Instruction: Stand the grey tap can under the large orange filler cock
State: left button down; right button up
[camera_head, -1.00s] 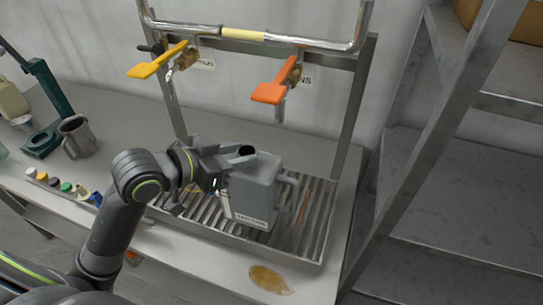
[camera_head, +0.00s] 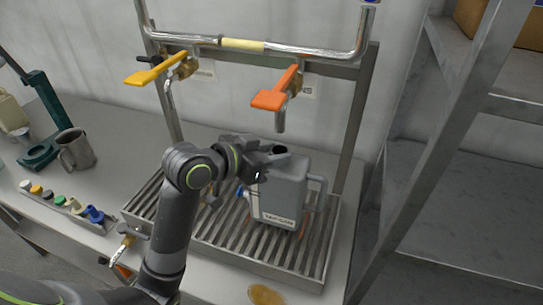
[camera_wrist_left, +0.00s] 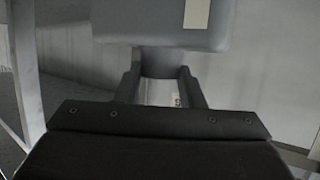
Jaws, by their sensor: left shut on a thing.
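The grey tap can (camera_head: 283,192), labelled on its front and with a handle on its right, is upright over the slatted drip tray (camera_head: 213,245). My left gripper (camera_head: 268,160) is shut on its neck, just below the dark mouth; the wrist view shows the neck between the two fingers (camera_wrist_left: 160,85). The orange filler cock (camera_head: 277,98) hangs from the pipe rack, its spout above the can's mouth in the picture. I cannot tell whether the can's base touches the slats. My right gripper is not in view.
A yellow-handled cock (camera_head: 157,72) hangs to the left. A metal jug (camera_head: 76,150), a green stand (camera_head: 45,130) and a row of coloured caps (camera_head: 62,202) are on the left of the bench. A brown puddle (camera_head: 266,295) lies at the front. Metal shelving (camera_head: 440,150) stands right.

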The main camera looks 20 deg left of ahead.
pick_arm(q)
jog(key=shift+s+f, duration=0.1)
jog(key=shift+f, duration=0.55)
jog(key=c, duration=1.4)
grip_release()
jog(key=shift+f, duration=0.2)
jog(key=o, duration=0.5)
jog(key=shift+c, duration=0.2)
jog(key=shift+r, duration=0.2)
